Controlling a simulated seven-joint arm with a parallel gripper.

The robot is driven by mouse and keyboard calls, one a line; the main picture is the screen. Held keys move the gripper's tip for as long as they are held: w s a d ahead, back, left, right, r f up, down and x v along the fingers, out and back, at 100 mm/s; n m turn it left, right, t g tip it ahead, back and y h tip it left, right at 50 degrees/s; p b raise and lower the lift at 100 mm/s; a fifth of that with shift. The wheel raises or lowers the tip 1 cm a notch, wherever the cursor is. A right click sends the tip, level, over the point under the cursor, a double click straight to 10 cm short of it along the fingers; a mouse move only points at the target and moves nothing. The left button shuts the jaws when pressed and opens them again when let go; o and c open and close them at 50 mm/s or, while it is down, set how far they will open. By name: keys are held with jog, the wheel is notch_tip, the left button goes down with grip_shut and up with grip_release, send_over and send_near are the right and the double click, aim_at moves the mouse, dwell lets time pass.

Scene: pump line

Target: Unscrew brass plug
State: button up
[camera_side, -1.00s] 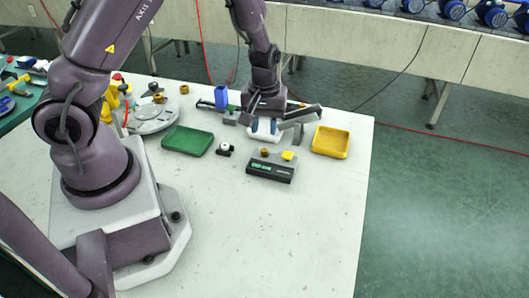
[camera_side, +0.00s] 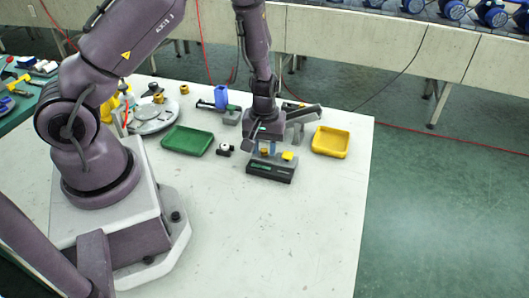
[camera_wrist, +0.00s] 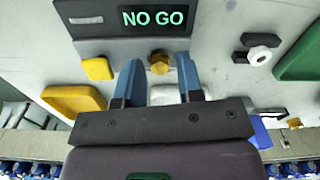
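A brass plug (camera_wrist: 159,62) sits on the grey top of a dark gauge box (camera_wrist: 90,20), whose lit display reads NO GO. In the side view the plug (camera_side: 265,152) is partly covered by my gripper at the back of the box (camera_side: 270,174). My gripper (camera_wrist: 159,66) is open, with one blue finger on each side of the plug and a visible gap on both sides. I cannot tell whether the fingertips are down at the plug's height. A yellow block (camera_wrist: 98,68) sits beside the plug on the box.
A yellow tray (camera_side: 344,143) stands to the right and a green tray (camera_side: 180,147) to the left. A small black-and-white part (camera_side: 225,150) lies just left of the box. A round plate (camera_side: 152,122) with brass pieces is further left. The table's front is clear.

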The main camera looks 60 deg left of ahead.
jog(key=c, duration=0.6)
jog(key=n, duration=0.7)
jog(key=n, duration=0.6)
jog(key=shift+n, duration=0.5)
